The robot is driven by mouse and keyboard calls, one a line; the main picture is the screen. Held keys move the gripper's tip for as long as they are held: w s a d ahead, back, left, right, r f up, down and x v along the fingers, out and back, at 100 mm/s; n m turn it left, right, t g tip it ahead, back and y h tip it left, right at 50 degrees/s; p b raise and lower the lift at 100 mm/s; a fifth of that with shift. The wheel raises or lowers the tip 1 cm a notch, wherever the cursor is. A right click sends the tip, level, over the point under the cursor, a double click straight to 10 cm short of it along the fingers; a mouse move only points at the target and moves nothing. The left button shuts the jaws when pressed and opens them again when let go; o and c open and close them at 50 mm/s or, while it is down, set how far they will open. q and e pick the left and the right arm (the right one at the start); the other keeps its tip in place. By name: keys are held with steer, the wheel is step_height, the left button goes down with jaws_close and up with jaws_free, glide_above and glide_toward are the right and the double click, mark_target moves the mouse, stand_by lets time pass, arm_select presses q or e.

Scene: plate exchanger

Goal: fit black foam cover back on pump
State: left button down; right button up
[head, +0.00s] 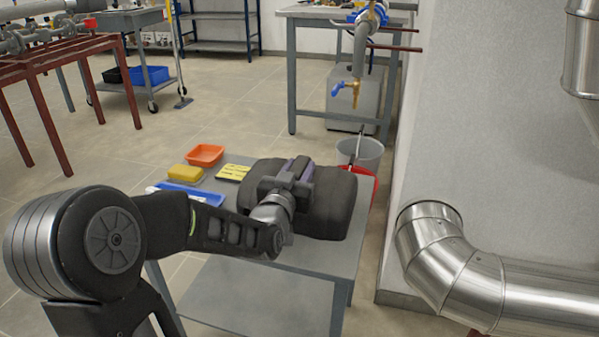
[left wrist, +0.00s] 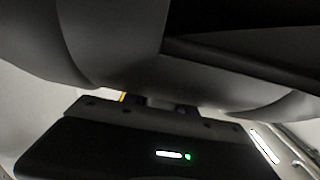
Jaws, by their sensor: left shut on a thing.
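The black foam cover (head: 330,208) is a bulky, rounded dark block at the right end of the grey table. My left gripper (head: 296,173) is at its upper left side and is shut on it; the fingertips are hard to make out against the dark foam. In the left wrist view the dark cover (left wrist: 110,45) fills the upper part, close to the camera, above my own gripper body with its lights. I cannot pick out the pump for certain in either view. My right gripper is not in view.
On the grey table (head: 290,258) lie an orange tray (head: 205,155), a yellow block (head: 185,174), yellow pieces (head: 233,172) and a blue tray (head: 190,195). A grey bucket (head: 361,155) stands behind. Shiny ducting (head: 440,265) runs along the right wall. Open floor lies behind the table.

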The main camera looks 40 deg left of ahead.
arm_select(q)
steer(key=shift+f, duration=0.1)
steer(key=c, duration=1)
jaws_free()
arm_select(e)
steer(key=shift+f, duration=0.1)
